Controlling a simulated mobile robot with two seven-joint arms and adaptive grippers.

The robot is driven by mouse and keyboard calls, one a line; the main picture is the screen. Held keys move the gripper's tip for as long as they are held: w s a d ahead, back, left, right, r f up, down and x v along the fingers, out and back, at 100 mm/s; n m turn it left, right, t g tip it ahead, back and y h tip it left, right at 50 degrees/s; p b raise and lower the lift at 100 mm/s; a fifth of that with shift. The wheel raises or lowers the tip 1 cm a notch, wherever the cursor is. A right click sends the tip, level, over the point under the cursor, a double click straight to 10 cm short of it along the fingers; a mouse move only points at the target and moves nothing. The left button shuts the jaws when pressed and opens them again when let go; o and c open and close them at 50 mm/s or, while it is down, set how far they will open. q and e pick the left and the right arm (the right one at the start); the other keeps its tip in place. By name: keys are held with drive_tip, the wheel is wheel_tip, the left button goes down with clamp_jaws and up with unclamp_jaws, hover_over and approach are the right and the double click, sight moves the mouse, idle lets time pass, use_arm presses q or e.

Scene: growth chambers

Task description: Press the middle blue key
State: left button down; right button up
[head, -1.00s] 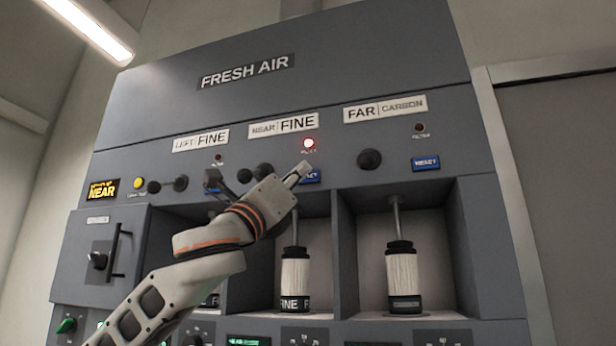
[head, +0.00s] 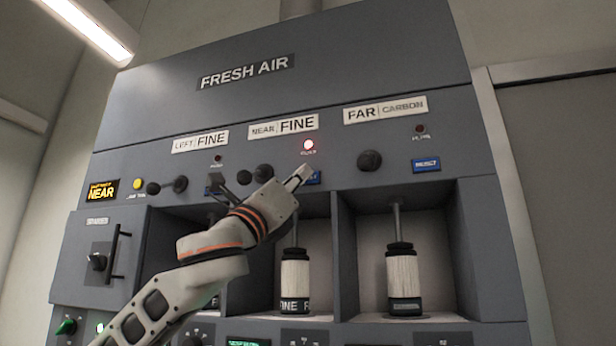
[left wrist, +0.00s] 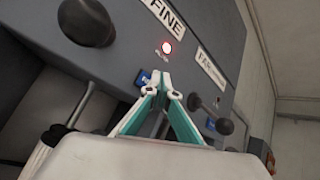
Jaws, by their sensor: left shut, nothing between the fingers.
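The middle blue key (head: 315,178) sits under the NEAR FINE label (head: 284,126) and its lit red lamp (head: 308,145). It is partly hidden behind my left gripper (head: 304,172). The left gripper is shut and empty, its tips at the key's left side in the head view. In the left wrist view the closed fingertips (left wrist: 161,82) appear just right of the blue key (left wrist: 143,77), below the lit lamp (left wrist: 166,47). I cannot tell whether they touch the key or the panel. My right gripper is not in view.
Dark round knobs stick out nearby, including one (head: 369,160) right of the gripper. Another blue key (head: 426,165) is under FAR CARBON. Open bays below hold filter cartridges (head: 404,279). A NEAR display (head: 102,190) and yellow button (head: 138,183) are at left.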

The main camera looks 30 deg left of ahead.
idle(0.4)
use_arm(q)
drive_tip(key=shift+w+a+y, duration=0.1)
drive_tip(key=shift+w+y, duration=0.2)
drive_tip(key=shift+w, duration=0.05)
idle(0.3)
drive_tip(key=shift+s, duration=0.1)
idle(0.3)
drive_tip(key=shift+s+d, duration=0.2)
drive_tip(key=shift+s, duration=0.45)
drive_tip(key=s, duration=0.2)
drive_tip(key=s+d, duration=0.1)
drive_tip(key=s, duration=0.2)
drive_tip(key=shift+d, duration=0.1)
drive_tip(key=shift+w, duration=0.1)
idle(0.9)
